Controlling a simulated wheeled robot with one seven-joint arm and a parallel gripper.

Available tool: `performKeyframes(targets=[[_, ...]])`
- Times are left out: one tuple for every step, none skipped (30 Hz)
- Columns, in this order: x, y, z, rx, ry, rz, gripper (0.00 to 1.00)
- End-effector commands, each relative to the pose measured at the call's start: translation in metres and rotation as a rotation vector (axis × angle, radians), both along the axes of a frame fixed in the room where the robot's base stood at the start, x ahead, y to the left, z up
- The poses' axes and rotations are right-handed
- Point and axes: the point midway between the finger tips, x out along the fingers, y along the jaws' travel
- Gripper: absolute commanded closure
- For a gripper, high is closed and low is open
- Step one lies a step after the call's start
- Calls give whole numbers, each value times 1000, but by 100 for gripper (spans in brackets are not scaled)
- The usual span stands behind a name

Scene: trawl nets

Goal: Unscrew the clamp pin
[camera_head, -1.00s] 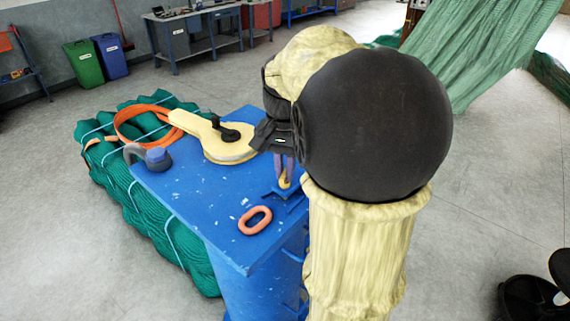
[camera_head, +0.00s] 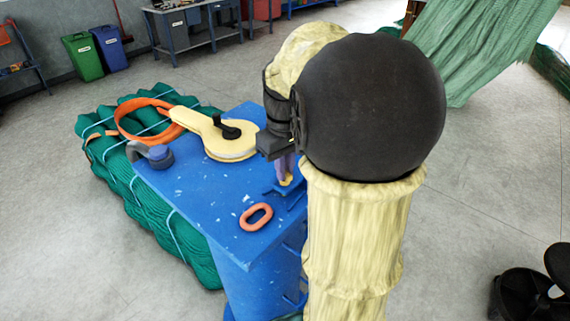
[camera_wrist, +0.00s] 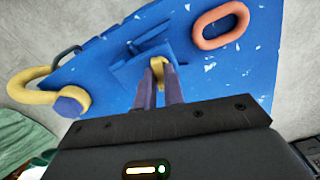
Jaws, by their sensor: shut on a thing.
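The clamp pin (camera_wrist: 158,68) is a small yellow piece on a blue clamp bracket (camera_wrist: 146,52) fixed to the blue table. In the wrist view my gripper (camera_wrist: 160,75) points at it, with its two purple fingers shut on the pin from both sides. In the head view the pin (camera_head: 287,180) shows just below the fingertips of my gripper (camera_head: 286,174), near the table's right edge. My arm hides part of the clamp there.
An orange link (camera_head: 256,217) lies on the blue table (camera_head: 200,195) in front of the clamp. A yellow round-headed block (camera_head: 228,146) lies behind, a shackle (camera_head: 152,155) at the left edge. Green netting (camera_head: 150,215) lies beside the table.

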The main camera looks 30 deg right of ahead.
Motion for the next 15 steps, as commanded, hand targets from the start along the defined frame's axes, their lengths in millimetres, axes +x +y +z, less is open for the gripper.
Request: performKeyframes(targets=[[-2, 0, -3, 4, 11, 43, 100], [-2, 0, -3, 4, 11, 71, 100], [-2, 0, -3, 4, 11, 109, 100], [-2, 1, -3, 4, 11, 138, 100], [-2, 1, -3, 4, 11, 166, 100], [-2, 1, -3, 4, 13, 205, 100], [-2, 1, -3, 4, 13, 233, 100], [-2, 1, -3, 4, 13, 262, 100], [-2, 1, -3, 5, 13, 300, 100], [-2, 1, -3, 5, 13, 329, 100], [-2, 1, -3, 5, 13, 357, 100], [-2, 1, -3, 5, 12, 395, 100], [-2, 1, -3, 6, 12, 423, 100], [-2, 1, -3, 6, 12, 451, 100], [-2, 1, -3, 6, 12, 489, 100]])
